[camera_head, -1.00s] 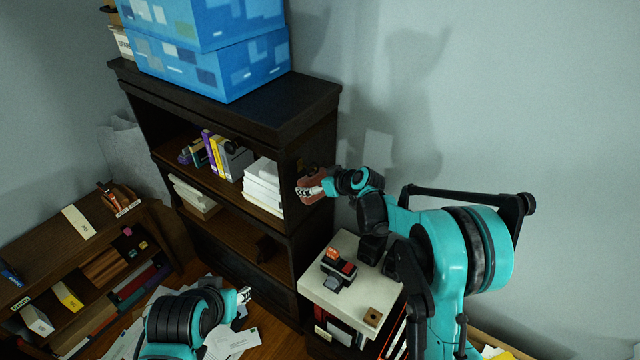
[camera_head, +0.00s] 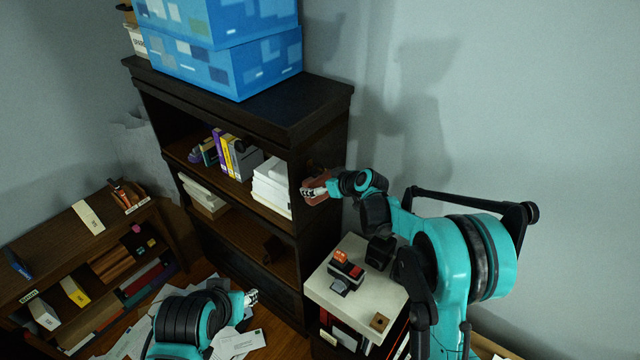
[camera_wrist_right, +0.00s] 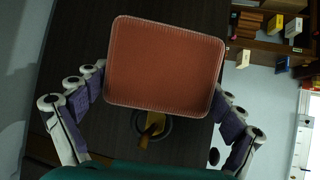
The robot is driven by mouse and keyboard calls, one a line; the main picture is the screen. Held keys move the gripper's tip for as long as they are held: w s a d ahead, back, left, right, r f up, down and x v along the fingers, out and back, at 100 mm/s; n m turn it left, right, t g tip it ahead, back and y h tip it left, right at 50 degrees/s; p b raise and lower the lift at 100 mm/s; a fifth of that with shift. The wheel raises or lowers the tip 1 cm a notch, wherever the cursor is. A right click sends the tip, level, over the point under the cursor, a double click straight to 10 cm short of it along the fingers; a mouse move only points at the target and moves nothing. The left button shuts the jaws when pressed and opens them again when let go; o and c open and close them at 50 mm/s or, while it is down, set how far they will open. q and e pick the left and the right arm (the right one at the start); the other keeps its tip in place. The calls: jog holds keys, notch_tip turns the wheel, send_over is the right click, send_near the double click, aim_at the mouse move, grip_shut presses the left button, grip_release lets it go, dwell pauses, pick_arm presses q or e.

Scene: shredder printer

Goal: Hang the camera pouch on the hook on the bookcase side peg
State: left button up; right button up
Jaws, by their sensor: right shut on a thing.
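The reddish-brown camera pouch (camera_head: 314,188) is at the right side panel of the dark bookcase (camera_head: 325,140). My right gripper (camera_head: 318,190) is shut on the pouch. In the right wrist view, the pouch (camera_wrist_right: 165,62) lies between the two fingers, its broad stitched face toward the camera. Just below it there is a dark round part with a brown-yellow piece (camera_wrist_right: 150,128), which may be the hook or peg; the pouch hides part of this area. I cannot tell whether the pouch touches it. My left gripper (camera_head: 251,297) is low, left of the side cabinet; its opening is unclear.
A white-topped cabinet (camera_head: 350,300) with a small red and black object (camera_head: 346,266) stands below my right arm. Blue boxes (camera_head: 225,60) sit on the bookcase. A low shelf (camera_head: 90,245) stands left. Papers (camera_head: 235,343) lie on the floor.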

jog(key=o, duration=0.8)
jog(key=shift+o, duration=0.2)
jog(key=v, duration=1.2)
jog(key=s+d+f+m+h+b, duration=0.2)
jog(key=s+d+f+b, duration=0.2)
jog(key=s, duration=0.6)
jog(key=s+d+f+m+g+h+b, duration=0.1)
jog(key=s+d+f+m+h+b, duration=0.1)
jog(key=s+f+b, duration=0.6)
jog(key=s+d+f+m+h+b, duration=0.3)
jog(key=s+d+f+b, duration=0.3)
jog(key=s, duration=0.8)
notch_tip(320, 180, down, 3)
jog(key=shift+s+d+m+g+b, duration=0.25)
jog(key=shift+d+m+g+b, duration=0.05)
jog(key=shift+d+m+b, duration=0.15)
jog(key=shift+a, duration=0.1)
